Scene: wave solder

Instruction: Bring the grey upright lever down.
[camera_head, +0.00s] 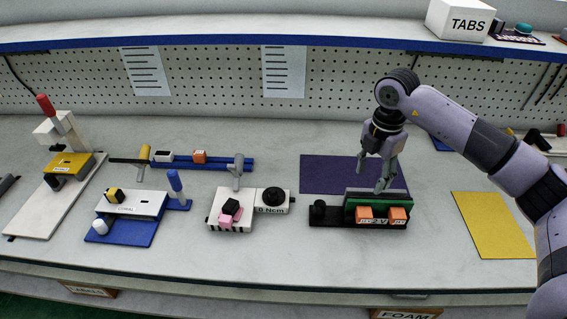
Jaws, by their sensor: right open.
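A grey upright lever (238,171) stands at the back of the small white box (229,222), near the right end of a blue rail. I cannot tell which of the two it is fixed to. My right gripper (374,182) is open and empty, pointing down over the back of a green board fixture (378,203), well to the right of the lever. I cannot tell whether its fingertips touch the fixture. My left gripper is out of view.
A black dial (273,198) marked Ncm sits right of the white box. The blue rail (222,165) carries small blocks. A blue-handled fixture (132,204) and red-handled press (56,125) stand left. Purple (322,173) and yellow (492,226) mats lie flat. A shelf (250,39) overhangs behind.

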